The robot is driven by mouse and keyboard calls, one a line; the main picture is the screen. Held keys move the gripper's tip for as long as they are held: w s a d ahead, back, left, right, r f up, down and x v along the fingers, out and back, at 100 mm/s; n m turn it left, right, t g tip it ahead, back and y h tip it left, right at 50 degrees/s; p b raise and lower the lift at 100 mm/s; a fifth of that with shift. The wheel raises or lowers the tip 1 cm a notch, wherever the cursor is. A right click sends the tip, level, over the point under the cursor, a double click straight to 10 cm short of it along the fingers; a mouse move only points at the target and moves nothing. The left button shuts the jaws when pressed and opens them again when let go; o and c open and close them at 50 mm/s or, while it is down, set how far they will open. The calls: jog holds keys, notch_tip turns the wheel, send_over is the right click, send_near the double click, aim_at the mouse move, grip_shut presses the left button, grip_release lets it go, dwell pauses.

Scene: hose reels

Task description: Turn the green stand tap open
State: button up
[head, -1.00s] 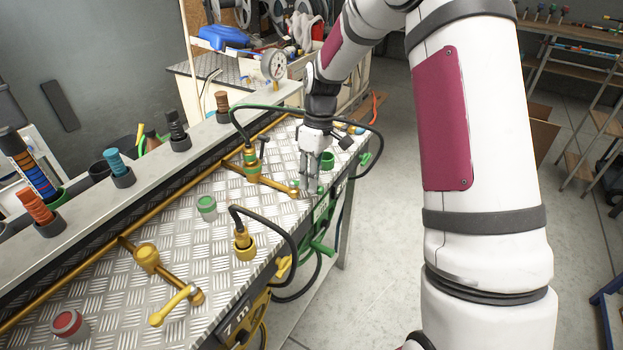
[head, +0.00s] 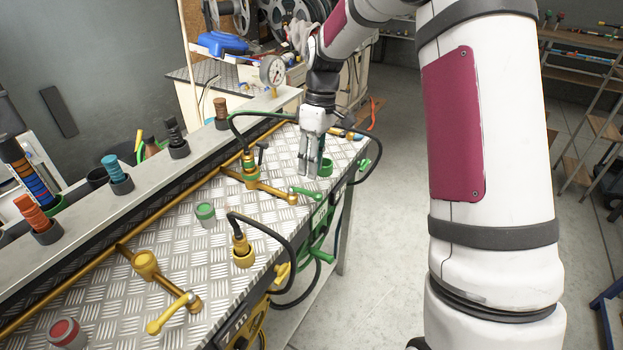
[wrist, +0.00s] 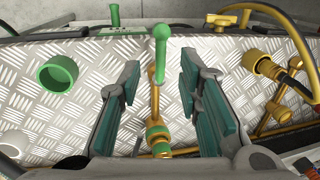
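The green stand tap (head: 305,192) has a short green lever at the end of a brass arm on the checker-plate bench. In the wrist view its green lever (wrist: 160,55) points away from me, with a round knob at its end. My gripper (head: 310,170) is above the bench close behind the lever in the head view. In the wrist view my gripper (wrist: 160,85) is open, with one finger on each side of the brass arm and lever line. Nothing is held. The height gap between the fingertips and the lever is hard to tell.
A green cup-like socket (wrist: 57,74) is left of my gripper in the wrist view. A yellow hose fitting (head: 243,250), a yellow-handled tap (head: 170,312) and a pressure gauge (head: 272,71) are nearby. A dark hose arches beside the gripper. Floor right of the bench is clear.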

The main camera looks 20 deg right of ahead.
jog(key=r, duration=0.4)
jog(key=d+r, duration=0.1)
jog(key=shift+w+r, duration=0.35)
jog(key=shift+r, duration=0.05)
jog(key=s+a+r+m+t+h, duration=0.1)
jog(key=s+a+r+m, duration=0.1)
jog(key=s+r, duration=0.4)
jog(key=s+a+r+m+t+h, duration=0.1)
jog(key=s+a+r+t, duration=0.2)
jog(key=s, duration=0.5)
jog(key=s+a+m+t, duration=0.2)
jog(key=s+m, duration=0.2)
jog(key=s, duration=1.1)
jog(key=shift+s, duration=0.4)
